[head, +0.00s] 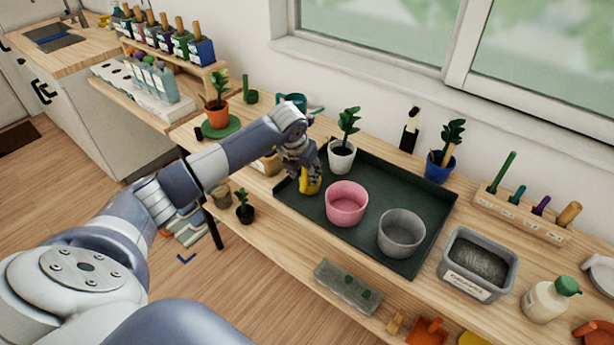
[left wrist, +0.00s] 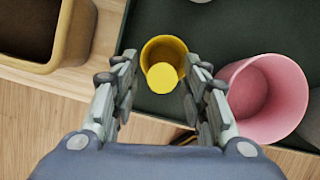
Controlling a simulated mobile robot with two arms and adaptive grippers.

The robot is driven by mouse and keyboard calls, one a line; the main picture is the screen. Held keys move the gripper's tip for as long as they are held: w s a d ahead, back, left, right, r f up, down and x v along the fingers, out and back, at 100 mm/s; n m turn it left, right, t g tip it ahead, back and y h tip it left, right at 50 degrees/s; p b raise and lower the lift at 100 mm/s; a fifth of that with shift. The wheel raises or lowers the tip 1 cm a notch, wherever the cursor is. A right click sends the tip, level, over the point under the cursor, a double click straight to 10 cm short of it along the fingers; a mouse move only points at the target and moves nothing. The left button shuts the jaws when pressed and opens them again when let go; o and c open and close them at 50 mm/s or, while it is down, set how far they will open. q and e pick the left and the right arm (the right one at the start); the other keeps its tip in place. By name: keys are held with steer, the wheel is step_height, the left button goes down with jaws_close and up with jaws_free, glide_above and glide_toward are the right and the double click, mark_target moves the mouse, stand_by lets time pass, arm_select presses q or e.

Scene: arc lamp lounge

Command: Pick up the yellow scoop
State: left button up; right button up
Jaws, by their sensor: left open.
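The yellow scoop (head: 311,183) is at the left end of the dark tray (head: 292,196), just left of the pink pot (head: 346,203). In the left wrist view the scoop (left wrist: 163,52) shows as a round yellow cup with a paler round end facing the camera. My left gripper (head: 303,170) is right above the scoop and partly covers it in the head view. In the left wrist view its two fingers (left wrist: 160,84) are apart, one on each side of the scoop. I cannot tell whether they touch it. My right gripper is not in view.
The pink pot (left wrist: 260,98) is close to the right finger. A grey pot (head: 401,233) and a white potted plant (head: 342,155) also stand on the tray. A tan box (left wrist: 75,35) is left of the tray. A grey bin (head: 478,264) stands at right.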

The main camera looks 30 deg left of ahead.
arm_select(q)
steer(key=shift+w+f, duration=0.15)
steer(key=shift+f, duration=0.4)
jaws_close()
steer(key=shift+r, duration=0.2)
steer(key=shift+w+r+b, duration=0.1)
steer(key=shift+r+b, duration=0.3)
steer(key=shift+r, duration=0.2)
steer(key=shift+a+r+b, duration=0.1)
steer(key=shift+r+b, duration=0.3)
steer(key=shift+r, duration=0.4)
steer(key=s+d+r+b, duration=0.2)
steer(key=s+b, duration=0.2)
steer(key=s, duration=1.2)
